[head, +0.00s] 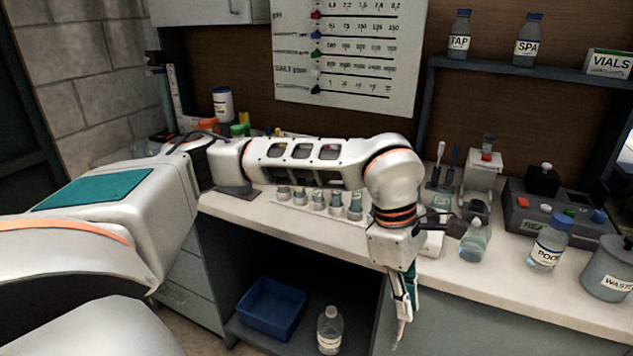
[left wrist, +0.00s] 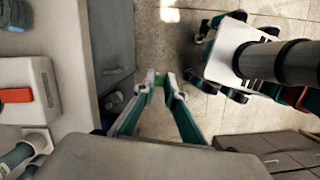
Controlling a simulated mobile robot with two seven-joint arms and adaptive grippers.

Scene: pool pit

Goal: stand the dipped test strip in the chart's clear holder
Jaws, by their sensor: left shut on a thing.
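My left gripper (head: 405,298) points down in front of the bench's front edge, below counter height. Its green-and-grey fingers are shut on the test strip, of which only a thin pale end (head: 398,334) seems to show below the fingertips. In the left wrist view the fingers (left wrist: 160,80) come together over the floor, with a small green patch between them; the strip is hard to make out there. The chart (head: 345,50) hangs on the back wall, with rows of numbers and coloured drops. I cannot pick out the clear holder. My right gripper is not in view.
On the counter stand a row of grey-capped vials (head: 318,198), a small bottle (head: 474,240), the POOL bottle (head: 548,243), a dark tester (head: 560,208) and the WASTE pot (head: 608,272). A blue bin (head: 270,308) and a clear bottle (head: 329,330) sit below.

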